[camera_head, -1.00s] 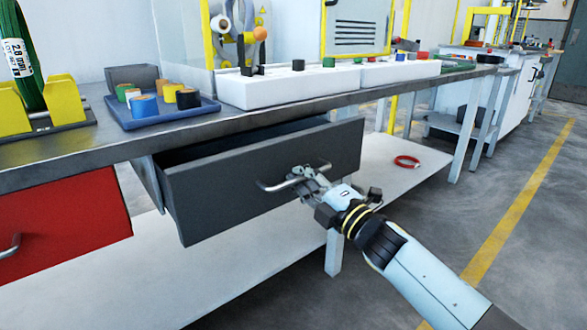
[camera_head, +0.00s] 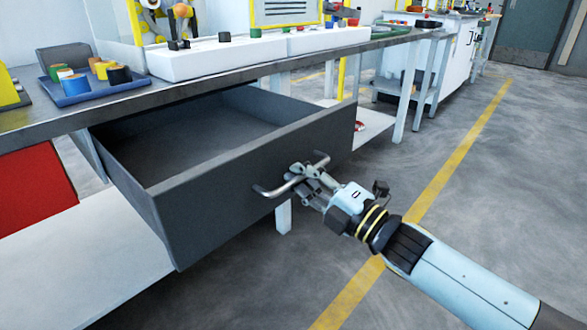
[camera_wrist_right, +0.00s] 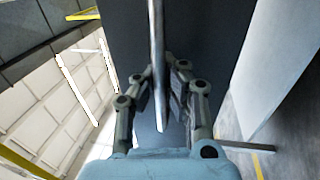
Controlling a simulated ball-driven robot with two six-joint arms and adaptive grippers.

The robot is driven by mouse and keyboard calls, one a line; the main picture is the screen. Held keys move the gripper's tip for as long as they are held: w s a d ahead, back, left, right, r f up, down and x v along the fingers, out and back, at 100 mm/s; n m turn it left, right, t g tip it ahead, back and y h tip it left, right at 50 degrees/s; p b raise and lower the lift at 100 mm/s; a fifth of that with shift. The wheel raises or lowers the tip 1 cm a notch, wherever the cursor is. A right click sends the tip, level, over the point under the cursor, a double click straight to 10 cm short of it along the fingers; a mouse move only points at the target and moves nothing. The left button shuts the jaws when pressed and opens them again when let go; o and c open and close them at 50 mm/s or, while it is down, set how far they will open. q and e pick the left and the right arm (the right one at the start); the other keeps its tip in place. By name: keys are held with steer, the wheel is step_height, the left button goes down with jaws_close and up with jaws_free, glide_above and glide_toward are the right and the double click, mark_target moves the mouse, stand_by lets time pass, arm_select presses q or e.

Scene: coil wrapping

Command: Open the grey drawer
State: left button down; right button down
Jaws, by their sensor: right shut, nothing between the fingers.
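The grey drawer (camera_head: 220,208) stands pulled out from under the bench, and its empty inside shows. Its metal bar handle (camera_head: 272,191) is on the front face. My right gripper (camera_head: 303,172) is at the handle, with its fingertips on either side of the bar near the middle. The gripper is shut, with nothing held firmly between the fingers. In the right wrist view the handle (camera_wrist_right: 157,50) runs between the two fingers (camera_wrist_right: 161,85), in front of the dark drawer face (camera_wrist_right: 205,35). My left gripper is not in view.
A red drawer (camera_head: 35,190) is at the left under the bench top (camera_head: 120,108). A blue tray (camera_head: 95,88) with coloured pieces and white blocks stand on the bench. A pale lower shelf (camera_head: 85,255) lies below. The floor at right is clear.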

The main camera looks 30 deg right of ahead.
steer(key=shift+f, duration=0.1)
steer(key=c, duration=1.4)
jaws_free()
steer(key=v, duration=1.2)
